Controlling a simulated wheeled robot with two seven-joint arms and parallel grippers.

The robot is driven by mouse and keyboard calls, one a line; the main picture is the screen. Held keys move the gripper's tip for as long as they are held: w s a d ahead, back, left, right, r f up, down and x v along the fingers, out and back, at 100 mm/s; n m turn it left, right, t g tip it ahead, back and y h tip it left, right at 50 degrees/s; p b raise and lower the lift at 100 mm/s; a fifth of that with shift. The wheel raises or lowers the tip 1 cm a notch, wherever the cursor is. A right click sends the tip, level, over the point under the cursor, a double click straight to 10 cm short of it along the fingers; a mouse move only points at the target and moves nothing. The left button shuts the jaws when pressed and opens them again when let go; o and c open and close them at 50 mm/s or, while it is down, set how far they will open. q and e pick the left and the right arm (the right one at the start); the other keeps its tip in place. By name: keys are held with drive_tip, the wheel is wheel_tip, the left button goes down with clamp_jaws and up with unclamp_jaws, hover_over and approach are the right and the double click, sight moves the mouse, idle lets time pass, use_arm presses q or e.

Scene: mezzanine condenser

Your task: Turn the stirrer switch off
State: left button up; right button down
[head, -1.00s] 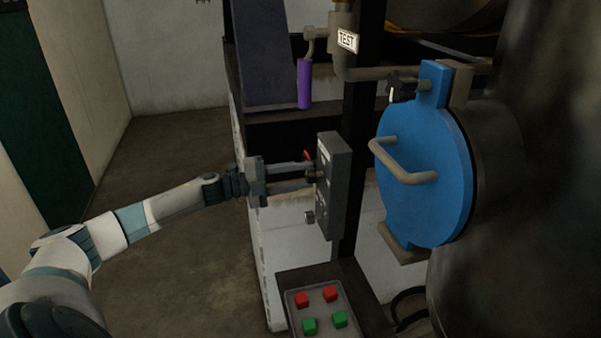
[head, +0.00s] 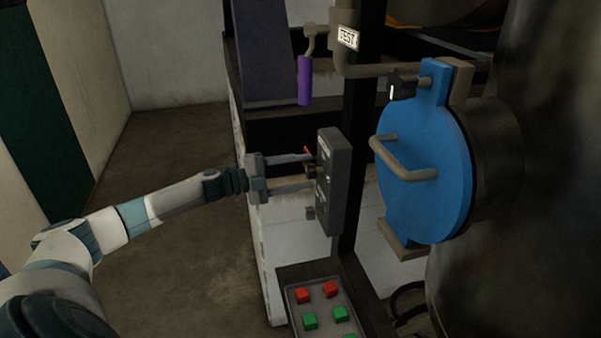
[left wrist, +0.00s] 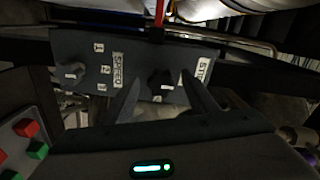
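The grey switch box (head: 333,185) is mounted on a dark post, its face turned to the left. It carries an upper dark knob (head: 311,171) and a lower knob (head: 310,213). In the left wrist view the stirrer switch (left wrist: 161,80) is the dark knob beside the partly hidden "STIR" label (left wrist: 203,75); the speed knob (left wrist: 70,74) is farther left. My left gripper (head: 312,172) is open, one finger on each side of the stirrer switch, with visible gaps. Its fingers also show in the left wrist view (left wrist: 166,95). Which mark the switch points at is too small to tell. My right gripper is out of view.
A red piece (head: 306,150) sticks out by the upper finger. A button panel (head: 323,290) with red and green buttons is below the box. A blue round door (head: 425,160) with a handle is to the right. A purple-handled lever (head: 304,80) hangs above. The floor at left is clear.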

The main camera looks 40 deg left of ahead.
use_arm(q)
drive_tip(key=shift+s, duration=0.15)
drive_tip(key=shift+s+a+f+b, duration=0.15)
drive_tip(key=shift+s+a+b, duration=0.15)
drive_tip(key=shift+a+b, duration=0.05)
drive_tip(key=b+v, duration=0.3)
drive_tip(key=v, duration=1.3)
drive_tip(key=shift+a+b, duration=0.15)
drive_tip(key=shift+b, duration=0.15)
drive_tip(key=shift+s, duration=0.1)
idle(0.6)
